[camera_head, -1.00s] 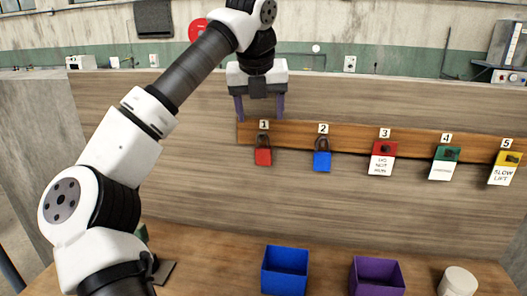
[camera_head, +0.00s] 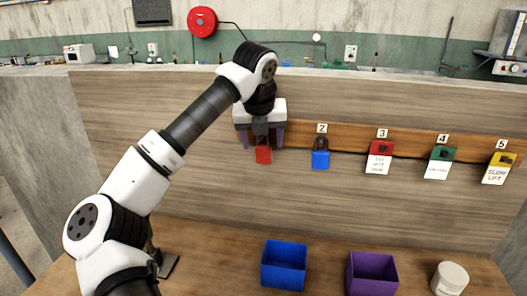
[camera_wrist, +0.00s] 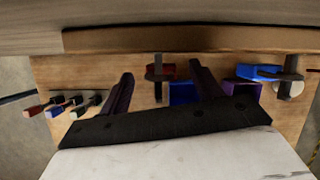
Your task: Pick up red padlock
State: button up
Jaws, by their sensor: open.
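The red padlock (camera_head: 263,155) hangs at the left end of the wooden rail on the upright panel. My gripper (camera_head: 262,144) is in front of and above it in the head view, with one finger on each side. In the wrist view the padlock (camera_wrist: 168,69) shows between the spread fingertips (camera_wrist: 161,70), with gaps on both sides. The jaws are open and hold nothing. The gripper body hides the padlock's shackle and number label in the head view.
A blue padlock (camera_head: 320,159) hangs to the right of the red one, then tagged red (camera_head: 380,157), green (camera_head: 439,162) and yellow (camera_head: 499,168) locks. A blue bin (camera_head: 284,266), a purple bin (camera_head: 372,274) and a white container (camera_head: 450,278) stand on the bench below.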

jog(key=c, duration=1.1)
jog(key=shift+r, duration=0.1)
jog(key=shift+r+b, duration=0.4)
jog(key=shift+b, duration=0.05)
jog(key=shift+s+r+b, duration=0.15)
jog(key=shift+s+b, duration=0.15)
jog(key=shift+b, duration=0.05)
jog(key=s+a+b, duration=0.2)
jog(key=s+b, duration=0.4)
jog(key=s, duration=1)
jog(key=shift+a+b, duration=0.3)
jog(key=shift+s+f+b, duration=0.5)
jog(key=shift+s+b, duration=0.1)
jog(key=shift+b, duration=0.15)
jog(key=shift+r, duration=0.1)
